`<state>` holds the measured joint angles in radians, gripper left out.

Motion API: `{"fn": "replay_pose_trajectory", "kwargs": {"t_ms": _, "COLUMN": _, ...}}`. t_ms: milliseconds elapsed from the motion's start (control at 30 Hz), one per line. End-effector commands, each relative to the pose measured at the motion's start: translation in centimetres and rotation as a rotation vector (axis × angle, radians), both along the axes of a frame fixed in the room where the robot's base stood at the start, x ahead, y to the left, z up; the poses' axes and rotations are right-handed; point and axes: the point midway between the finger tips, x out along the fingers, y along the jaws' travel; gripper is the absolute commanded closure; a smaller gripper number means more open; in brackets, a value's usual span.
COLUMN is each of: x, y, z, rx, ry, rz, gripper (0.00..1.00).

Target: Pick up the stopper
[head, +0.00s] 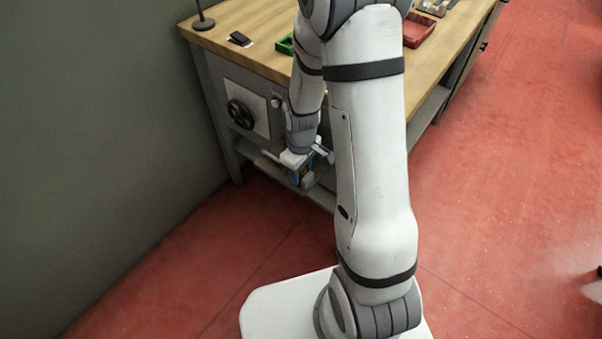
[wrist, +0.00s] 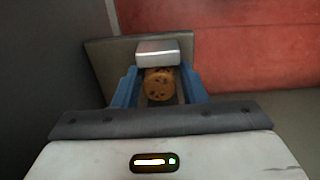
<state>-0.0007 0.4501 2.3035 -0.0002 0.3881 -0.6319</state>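The stopper (wrist: 159,85) is a round, brown, speckled cork in the middle of the wrist view. It lies between the two blue fingers of my gripper (wrist: 160,80). A narrow dark gap shows on each side of it, so the fingers look open around it, though contact is hard to judge. A pale silver block (wrist: 165,51) sits just beyond the cork; I cannot tell if it is joined to it. In the head view my gripper (head: 302,178) is low in front of the bench, and the stopper cannot be made out there.
The wooden bench (head: 262,22) has a handwheel (head: 241,114) on its side and a lower shelf (head: 268,161). A grey-brown board (wrist: 105,65) lies under the fingers in the wrist view. A red tray (head: 418,29) and a green tray (head: 285,44) stand on top. Red floor (head: 500,200) is open at right.

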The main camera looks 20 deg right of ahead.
Motion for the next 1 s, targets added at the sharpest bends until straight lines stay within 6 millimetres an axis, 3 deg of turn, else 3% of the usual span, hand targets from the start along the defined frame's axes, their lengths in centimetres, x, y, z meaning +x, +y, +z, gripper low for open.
{"fn": "replay_pose_trajectory", "kwargs": {"t_ms": 400, "x": 0.0, "y": 0.0, "z": 0.0, "rx": 0.000, "ry": 0.000, "rz": -0.001, "gripper": 0.97}}
{"fn": "replay_pose_trajectory", "kwargs": {"t_ms": 633, "x": 0.0, "y": -0.1, "z": 0.4, "rx": 0.000, "ry": -0.001, "rz": -0.002, "gripper": 0.98}}
{"fn": "replay_pose_trajectory", "kwargs": {"t_ms": 767, "x": 0.1, "y": -0.1, "z": 2.1, "rx": 0.000, "ry": -0.004, "rz": -0.002, "gripper": 0.98}}
{"fn": "replay_pose_trajectory", "kwargs": {"t_ms": 1000, "x": 0.1, "y": -0.1, "z": 7.1, "rx": 0.000, "ry": -0.005, "rz": -0.002, "gripper": 0.98}}
